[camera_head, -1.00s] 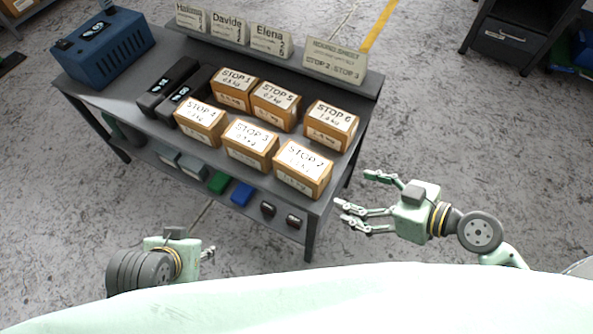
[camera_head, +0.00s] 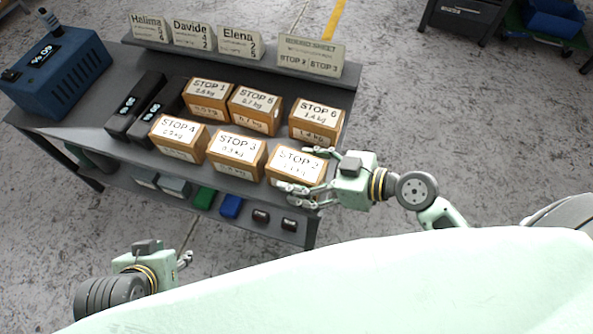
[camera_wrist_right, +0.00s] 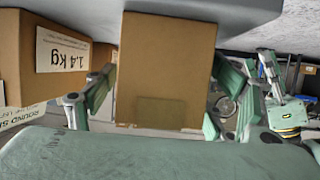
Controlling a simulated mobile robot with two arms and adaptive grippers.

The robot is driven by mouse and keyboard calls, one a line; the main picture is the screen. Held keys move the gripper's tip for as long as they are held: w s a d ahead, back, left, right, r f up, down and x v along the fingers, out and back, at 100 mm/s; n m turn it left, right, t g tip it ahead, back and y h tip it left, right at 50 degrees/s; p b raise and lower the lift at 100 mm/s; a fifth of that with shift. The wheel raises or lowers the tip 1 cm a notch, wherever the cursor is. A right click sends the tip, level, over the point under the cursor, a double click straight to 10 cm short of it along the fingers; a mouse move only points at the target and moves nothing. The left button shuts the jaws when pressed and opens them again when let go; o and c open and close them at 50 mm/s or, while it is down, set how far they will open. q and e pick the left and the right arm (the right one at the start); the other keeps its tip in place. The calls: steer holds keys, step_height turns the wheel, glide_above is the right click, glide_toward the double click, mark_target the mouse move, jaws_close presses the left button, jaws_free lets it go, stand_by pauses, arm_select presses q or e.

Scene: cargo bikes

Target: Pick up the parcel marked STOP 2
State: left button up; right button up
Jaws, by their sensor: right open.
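The parcel marked STOP 2 (camera_head: 293,163) is a brown box with a white top label. It stands at the front right corner of the table (camera_head: 345,120), right of the STOP 3 parcel (camera_head: 236,150). My right gripper (camera_head: 297,171) reaches in from the right with its fingers open on either side of the STOP 2 parcel. In the right wrist view the brown parcel (camera_wrist_right: 165,65) fills the space between the spread fingers (camera_wrist_right: 160,100). Firm contact cannot be made out. My left gripper (camera_head: 185,259) hangs in front of the table, away from the parcels; its finger opening is unclear.
The STOP 6 parcel (camera_head: 317,120) stands just behind, close to my right fingers. STOP 4 (camera_head: 178,137), STOP 1 (camera_head: 207,97) and STOP 5 (camera_head: 255,108) stand further left. Name cards and a round sheet (camera_head: 310,57) line the back edge.

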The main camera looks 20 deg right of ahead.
steer(key=shift+w+a+f, duration=0.3)
steer(key=shift+w+a, duration=0.15)
steer(key=shift+a, duration=0.05)
steer(key=shift+c, duration=0.6)
jaws_close()
steer(key=shift+w+r, duration=0.1)
steer(key=shift+r, duration=0.1)
